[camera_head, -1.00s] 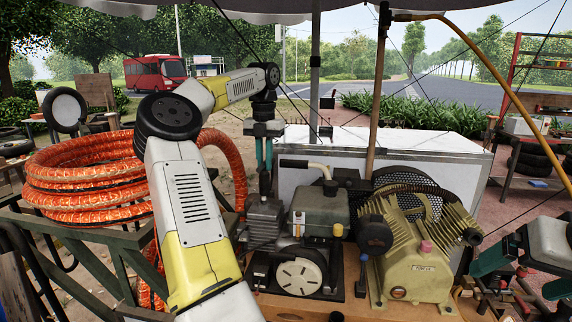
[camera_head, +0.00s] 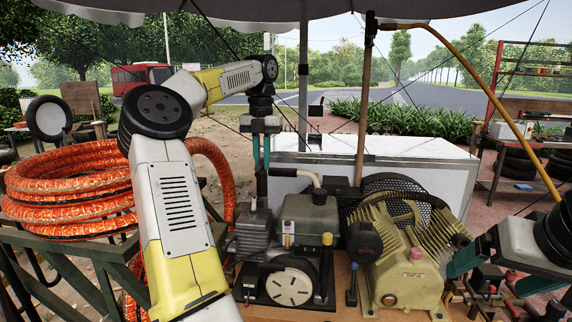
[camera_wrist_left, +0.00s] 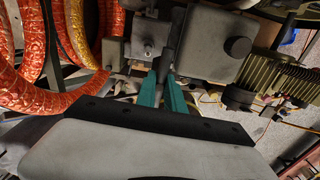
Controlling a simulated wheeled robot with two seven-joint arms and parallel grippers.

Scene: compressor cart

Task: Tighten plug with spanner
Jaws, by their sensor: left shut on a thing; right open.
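My left gripper (camera_head: 261,166) points straight down over the left end of the engine (camera_head: 310,212). Its teal fingers are shut on a dark upright piece, which also shows in the left wrist view between the fingertips (camera_wrist_left: 167,70). I cannot tell whether this piece is the spanner.
A white chest (camera_head: 420,180) stands behind the machines. A brown post (camera_head: 363,110) rises behind the compressor. Small red-topped parts (camera_head: 511,275) sit at the right gripper.

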